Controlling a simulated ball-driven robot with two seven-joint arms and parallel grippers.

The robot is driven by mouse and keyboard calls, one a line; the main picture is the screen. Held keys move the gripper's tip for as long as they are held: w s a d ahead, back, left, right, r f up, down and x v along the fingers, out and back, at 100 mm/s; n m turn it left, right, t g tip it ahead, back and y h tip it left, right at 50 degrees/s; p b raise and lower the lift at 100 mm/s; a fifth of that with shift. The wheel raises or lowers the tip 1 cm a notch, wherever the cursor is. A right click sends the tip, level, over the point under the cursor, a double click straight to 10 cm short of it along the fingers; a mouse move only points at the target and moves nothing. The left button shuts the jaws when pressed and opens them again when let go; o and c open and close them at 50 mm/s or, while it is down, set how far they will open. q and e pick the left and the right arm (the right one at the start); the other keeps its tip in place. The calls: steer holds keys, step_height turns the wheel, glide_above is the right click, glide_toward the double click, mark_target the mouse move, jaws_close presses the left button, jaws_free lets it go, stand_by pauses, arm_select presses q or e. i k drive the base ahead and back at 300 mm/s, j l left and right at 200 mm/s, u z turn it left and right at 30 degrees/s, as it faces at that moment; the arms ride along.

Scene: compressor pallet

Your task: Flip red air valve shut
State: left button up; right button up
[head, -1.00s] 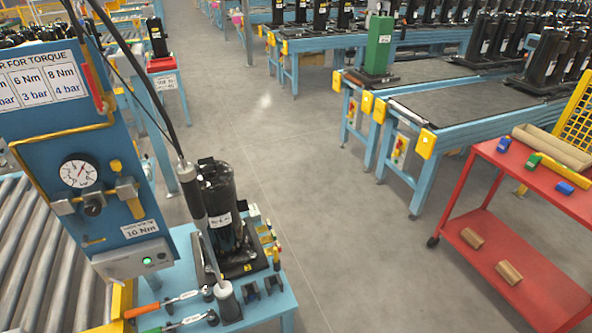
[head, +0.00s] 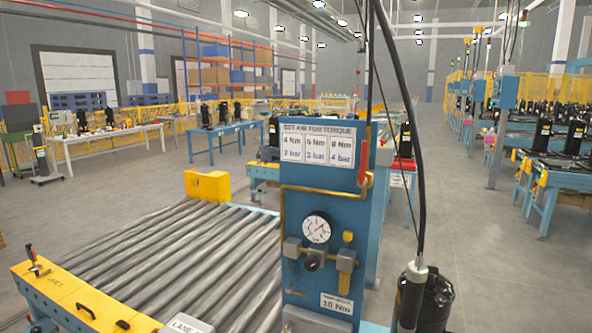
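The red air valve handle (head: 363,163) is at the upper right edge of the blue air panel (head: 325,205), beside the torque sign. It looks long and roughly upright, in line with the panel edge. A yellow pipe (head: 283,215) runs around the panel below the sign. The round pressure gauge (head: 316,228) sits lower on the panel, above brass-coloured fittings and a dark knob. Neither of my grippers is in view.
A roller conveyor (head: 175,255) with a yellow front edge lies left of the panel. A black hose and tool hang to its right, in front of a black compressor (head: 437,300). Open grey floor (head: 470,230) lies to the right.

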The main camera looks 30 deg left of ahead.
mark_target(361, 183)
steer(key=u, duration=0.7)
steer(key=i+j+u, duration=0.7)
steer(key=k+l, duration=0.05)
steer(key=k, duration=0.05)
